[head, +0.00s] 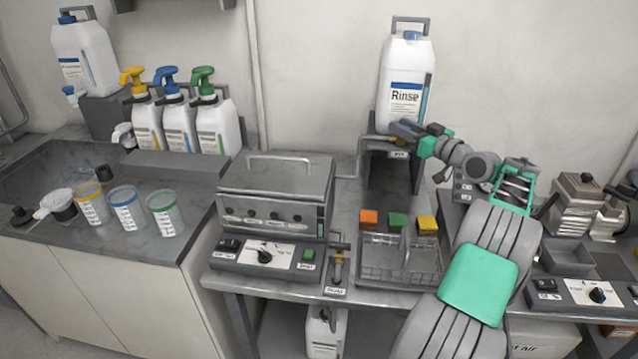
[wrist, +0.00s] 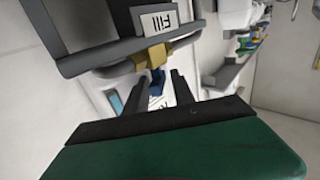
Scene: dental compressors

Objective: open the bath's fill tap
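The fill tap is a brass body (wrist: 152,58) with a blue lever (wrist: 157,82), under the grey edge with the "Fill" label (wrist: 158,22) in the wrist view. My gripper (wrist: 162,78) is open, with one dark finger on each side of the blue lever; whether either touches it is unclear. In the head view my gripper (head: 402,129) is at the foot of the white Rinse container (head: 407,75), and hides the tap there. The "Fill" label (head: 399,154) shows below it. The metal bath (head: 275,190) stands left, its lid on.
The Rinse container stands on a dark stand (head: 390,175). A second brass tap (head: 338,264) is at the bath's right. Pump bottles (head: 180,125) and cups (head: 127,210) are far left.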

